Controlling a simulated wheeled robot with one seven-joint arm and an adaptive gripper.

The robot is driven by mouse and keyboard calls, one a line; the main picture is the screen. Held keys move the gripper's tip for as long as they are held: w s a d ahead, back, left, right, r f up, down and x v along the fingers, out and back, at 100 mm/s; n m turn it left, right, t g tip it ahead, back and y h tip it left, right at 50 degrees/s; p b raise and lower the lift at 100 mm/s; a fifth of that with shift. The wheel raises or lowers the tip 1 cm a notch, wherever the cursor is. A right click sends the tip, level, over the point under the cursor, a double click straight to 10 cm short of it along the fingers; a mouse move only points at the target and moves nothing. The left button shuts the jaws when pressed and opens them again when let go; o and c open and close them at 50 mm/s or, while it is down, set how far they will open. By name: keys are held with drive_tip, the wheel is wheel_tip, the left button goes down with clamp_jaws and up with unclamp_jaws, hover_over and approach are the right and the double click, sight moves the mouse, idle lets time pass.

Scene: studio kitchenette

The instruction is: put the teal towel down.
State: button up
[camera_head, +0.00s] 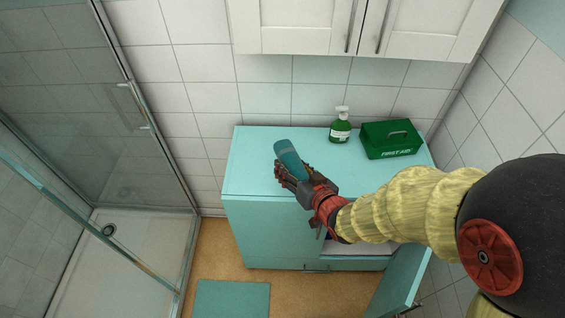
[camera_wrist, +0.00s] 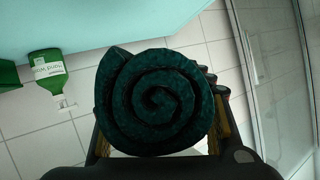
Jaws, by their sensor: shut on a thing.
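The teal towel (camera_head: 289,158) is rolled up and held in my gripper (camera_head: 291,180) over the left part of the teal cabinet top (camera_head: 252,165). In the wrist view the towel (camera_wrist: 155,100) shows its dark spiral end and fills the middle, between the fingers of my gripper (camera_wrist: 157,135). The gripper is shut on it. In the head view the roll sticks up and to the left out of the fingers. I cannot tell how high the towel is above the cabinet top.
A green soap bottle (camera_head: 340,128) and a green first aid box (camera_head: 391,140) stand at the back right of the cabinet top. The cabinet's front is partly open, with a door (camera_head: 402,275) swung out. White wall cupboards (camera_head: 290,28) hang above. A glass shower (camera_head: 130,90) is at left.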

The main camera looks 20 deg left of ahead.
drive_tip(key=w+a+f+b, duration=0.1)
drive_tip(key=w+a+f, duration=0.1)
drive_tip(key=w+f, duration=0.1)
drive_tip(key=w+a+f+b, duration=0.1)
drive_tip(key=w+a+f, duration=0.1)
drive_tip(key=w, duration=0.1)
drive_tip(key=w+a+f+b, duration=0.1)
drive_tip(key=w+a+f, duration=0.1)
drive_tip(key=w+f, duration=0.1)
drive_tip(key=shift+w+f+b, duration=0.3)
drive_tip(key=shift+w, duration=0.05)
drive_tip(key=shift+w+a+f+b, duration=0.1)
drive_tip(key=shift+f+b, duration=0.35)
drive_tip(key=shift+f, duration=0.5)
drive_tip(key=shift+w+a+f+b, duration=0.1)
drive_tip(key=shift+f+b, duration=0.35)
drive_tip(key=shift+f, duration=0.45)
drive_tip(key=shift+r, duration=0.1)
drive_tip(key=o, duration=0.7)
drive_tip(key=shift+f, duration=0.25)
drive_tip(key=o, duration=0.5)
